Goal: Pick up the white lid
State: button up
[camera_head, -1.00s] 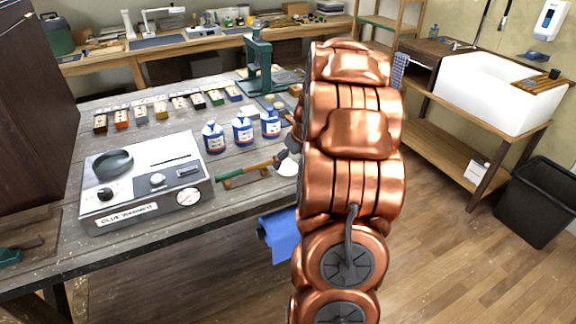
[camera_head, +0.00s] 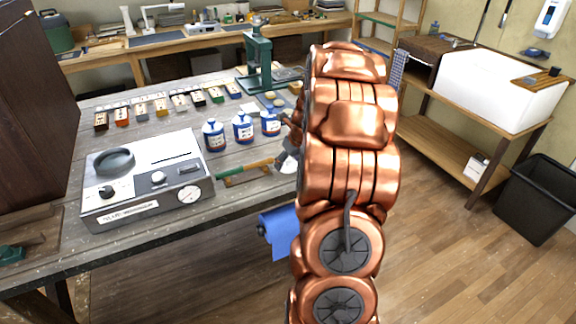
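A small white rounded thing (camera_head: 288,167) lies on the workbench beside the left edge of my copper arm. It may be the white lid, but my arm covers part of it and I cannot be sure. My arm rises through the middle of the view.
On the workbench (camera_head: 120,238) are a glue warmer (camera_head: 150,185), a green-handled tool (camera_head: 245,172) and several blue-white bottles (camera_head: 214,135). A green press (camera_head: 258,62) stands behind. A blue roll (camera_head: 282,232) hangs at the front edge.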

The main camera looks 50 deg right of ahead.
jog(key=shift+s+f, duration=0.1)
jog(key=shift+f, duration=0.05)
jog(key=c, duration=0.4)
jog(key=shift+a, duration=0.1)
